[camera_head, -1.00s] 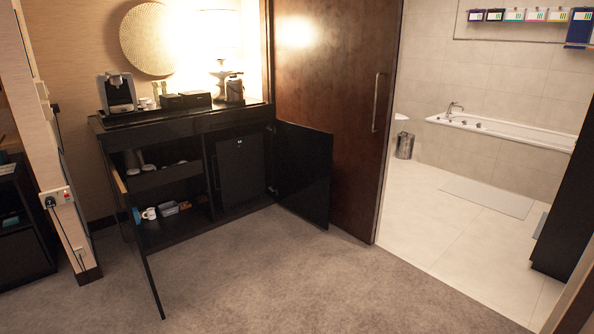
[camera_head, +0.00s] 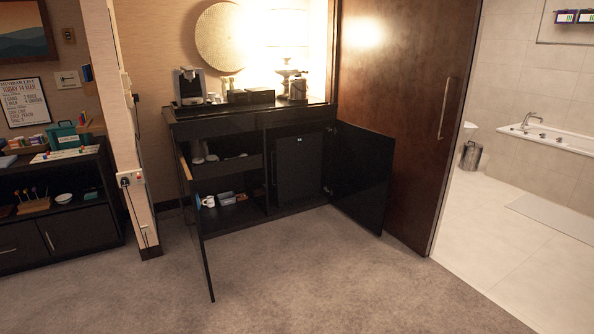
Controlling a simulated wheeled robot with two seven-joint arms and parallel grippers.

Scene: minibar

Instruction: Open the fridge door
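The fridge (camera_head: 298,168) is a small dark unit in the right bay of the black minibar cabinet (camera_head: 225,124). Its front looks closed, with a small light mark near its top. The cabinet's right door (camera_head: 360,180) stands swung open to the right of the fridge. The cabinet's left door (camera_head: 203,240) also stands open and is seen nearly edge-on. Neither of my grippers shows in the head view, so their state is hidden.
Carpet (camera_head: 320,275) in front of the cabinet is clear. A brown wooden door (camera_head: 400,110) stands at the right, beside the tiled bathroom floor (camera_head: 490,225). A wall edge (camera_head: 120,130) and a dark shelf unit (camera_head: 75,228) are at the left. A mug (camera_head: 208,201) sits inside the cabinet.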

